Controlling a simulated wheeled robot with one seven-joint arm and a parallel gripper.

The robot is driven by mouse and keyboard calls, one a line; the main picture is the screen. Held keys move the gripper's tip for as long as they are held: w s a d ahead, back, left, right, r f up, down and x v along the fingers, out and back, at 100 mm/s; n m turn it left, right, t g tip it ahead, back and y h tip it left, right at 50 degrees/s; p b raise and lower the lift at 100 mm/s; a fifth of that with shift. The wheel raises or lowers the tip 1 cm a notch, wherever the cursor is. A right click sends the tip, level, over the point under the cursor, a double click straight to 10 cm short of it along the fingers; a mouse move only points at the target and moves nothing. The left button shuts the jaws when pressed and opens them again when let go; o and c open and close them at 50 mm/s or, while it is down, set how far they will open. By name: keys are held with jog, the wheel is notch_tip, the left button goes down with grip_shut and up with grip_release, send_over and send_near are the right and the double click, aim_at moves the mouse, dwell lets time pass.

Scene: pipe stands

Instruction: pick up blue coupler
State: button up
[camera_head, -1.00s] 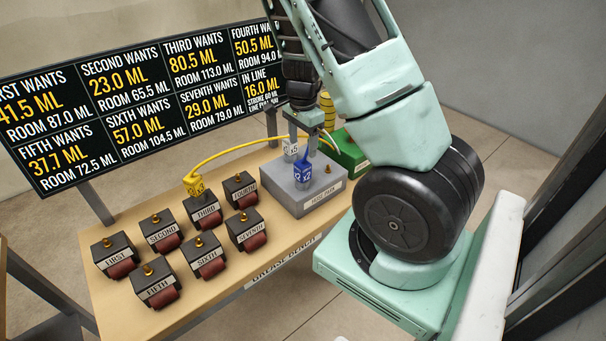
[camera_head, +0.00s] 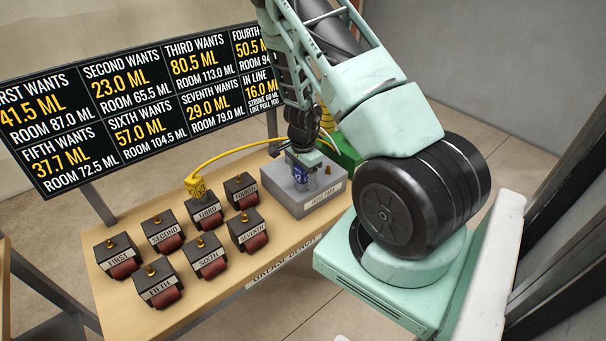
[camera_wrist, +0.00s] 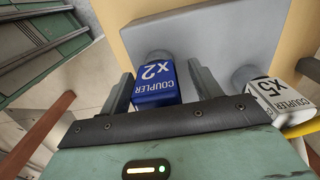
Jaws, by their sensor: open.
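The blue coupler (camera_wrist: 156,84), marked "COUPLER x2", stands on the grey hose park block (camera_head: 318,206). In the head view only part of the blue coupler (camera_head: 301,174) shows below my gripper. My gripper (camera_wrist: 160,85) is open, with one finger on each side of the blue coupler in the wrist view.
A white coupler (camera_wrist: 280,102) marked x5 stands close to the right of my gripper in the wrist view. A yellow coupler (camera_head: 195,186) with a yellow hose sits on the THIRD block. Several dark labelled blocks fill the bench's left part. A green box (camera_head: 346,155) stands behind.

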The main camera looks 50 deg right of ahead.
jog(key=c, duration=1.1)
jog(key=shift+r, duration=0.1)
notch_tip(320, 180, up, 10)
jog(key=shift+f, duration=0.1)
